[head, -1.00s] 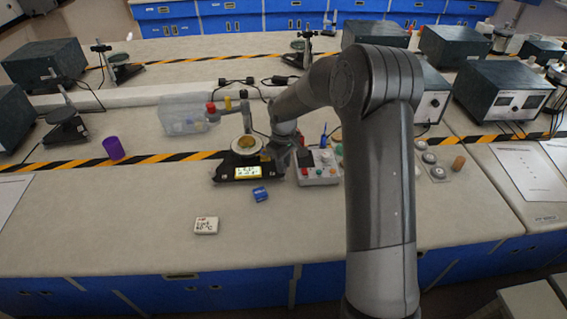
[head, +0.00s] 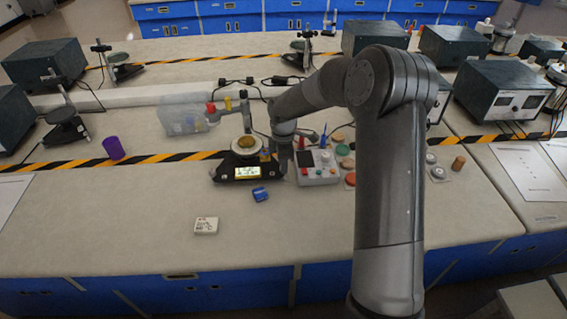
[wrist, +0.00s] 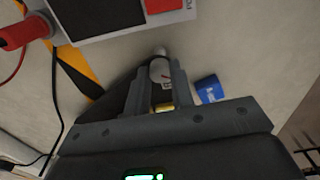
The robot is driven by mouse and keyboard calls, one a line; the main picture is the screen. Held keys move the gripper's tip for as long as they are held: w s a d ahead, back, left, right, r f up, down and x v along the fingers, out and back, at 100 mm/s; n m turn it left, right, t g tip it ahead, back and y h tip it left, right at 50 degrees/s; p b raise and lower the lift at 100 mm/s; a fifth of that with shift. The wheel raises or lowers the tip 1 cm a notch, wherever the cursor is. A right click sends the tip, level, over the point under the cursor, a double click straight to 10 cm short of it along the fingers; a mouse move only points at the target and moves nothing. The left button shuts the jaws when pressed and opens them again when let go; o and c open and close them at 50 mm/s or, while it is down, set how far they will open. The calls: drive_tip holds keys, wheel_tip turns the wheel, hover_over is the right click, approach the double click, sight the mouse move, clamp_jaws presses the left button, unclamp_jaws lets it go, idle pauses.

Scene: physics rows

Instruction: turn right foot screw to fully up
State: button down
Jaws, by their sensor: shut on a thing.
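The black balance (head: 228,173) stands mid-bench with a round pan on top and a lit yellow display at its front. My gripper (head: 284,172) points down at the balance's right side. A small yellow piece shows between the fingers nearer the palm. The fingers hide the screw's sides, and its height is hard to read. In the head view my gripper hides the screw.
A grey control box (head: 318,177) with coloured buttons stands close to the right of my gripper. A small blue block (head: 260,194) lies in front of the balance and a white labelled block (head: 206,226) nearer the front edge.

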drive_tip(key=shift+n, duration=0.5)
drive_tip(key=c, duration=1.3)
unclamp_jaws()
drive_tip(key=shift+o, duration=0.2)
wheel_tip(320, 180, up, 11)
